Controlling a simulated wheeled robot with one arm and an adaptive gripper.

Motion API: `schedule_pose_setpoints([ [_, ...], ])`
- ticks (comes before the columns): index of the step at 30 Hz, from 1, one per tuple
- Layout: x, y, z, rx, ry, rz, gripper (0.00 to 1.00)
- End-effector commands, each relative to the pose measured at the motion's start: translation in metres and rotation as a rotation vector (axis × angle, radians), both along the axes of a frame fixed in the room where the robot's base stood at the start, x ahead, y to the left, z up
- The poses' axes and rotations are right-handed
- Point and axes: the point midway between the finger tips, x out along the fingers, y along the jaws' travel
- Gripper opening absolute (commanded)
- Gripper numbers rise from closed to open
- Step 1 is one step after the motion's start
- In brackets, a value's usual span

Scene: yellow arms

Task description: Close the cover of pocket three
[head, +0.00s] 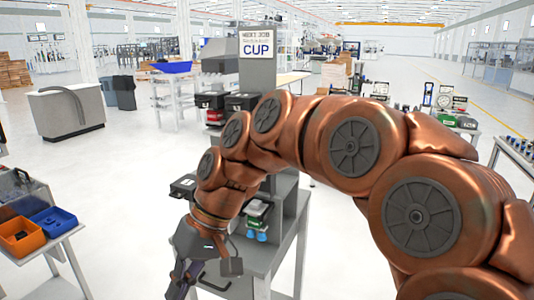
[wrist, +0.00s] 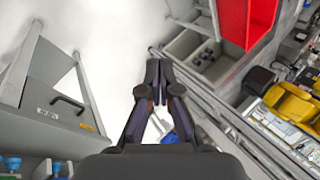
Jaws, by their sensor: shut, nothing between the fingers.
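My gripper (head: 180,284) hangs low at the left end of my copper-coloured arm, in front of the grey workstation (head: 262,262). In the wrist view my gripper (wrist: 158,72) is shut, its dark fingertips together over pale floor, with nothing between them. I cannot read which is pocket three, and my arm hides much of the station.
A side table with an orange bin (head: 20,236) and a blue bin (head: 53,221) stands at the left.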

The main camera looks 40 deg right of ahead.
Motion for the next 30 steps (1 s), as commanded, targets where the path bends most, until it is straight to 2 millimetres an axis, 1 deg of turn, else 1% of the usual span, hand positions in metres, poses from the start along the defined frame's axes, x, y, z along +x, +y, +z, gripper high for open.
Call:
schedule_pose_setpoints([
  [1, 0.019, -0.003, 0.013, 0.055, -0.022, -0.01, 0.0],
  [3, 0.043, -0.009, 0.033, 0.134, -0.055, -0.024, 0.0],
  [5, 0.062, -0.017, 0.048, 0.198, -0.082, -0.036, 0.0],
  [6, 0.074, -0.025, 0.059, 0.24, -0.104, -0.046, 0.0],
  [8, 0.092, -0.038, 0.075, 0.301, -0.139, -0.063, 0.0],
  [9, 0.105, -0.049, 0.084, 0.34, -0.165, -0.078, 0.0],
  [11, 0.121, -0.067, 0.097, 0.395, -0.201, -0.099, 0.0],
  [12, 0.131, -0.081, 0.106, 0.429, -0.23, -0.113, 0.0],
  [14, 0.145, -0.105, 0.116, 0.477, -0.27, -0.141, 0.0],
  [15, 0.154, -0.122, 0.124, 0.507, -0.303, -0.159, 0.0],
  [17, 0.164, -0.149, 0.132, 0.546, -0.348, -0.187, 0.0],
  [18, 0.17, -0.168, 0.136, 0.57, -0.377, -0.207, 0.0],
  [20, 0.177, -0.198, 0.142, 0.598, -0.432, -0.24, 0.0],
  [21, 0.181, -0.219, 0.144, 0.616, -0.463, -0.263, 0.0],
  [22, 0.183, -0.234, 0.145, 0.624, -0.488, -0.279, 0.0],
  [25, 0.184, -0.288, 0.148, 0.645, -0.575, -0.336, 0.0],
  [27, 0.181, -0.323, 0.147, 0.648, -0.634, -0.375, 0.0],
  [30, 0.173, -0.366, 0.143, 0.639, -0.701, -0.422, 0.0],
])
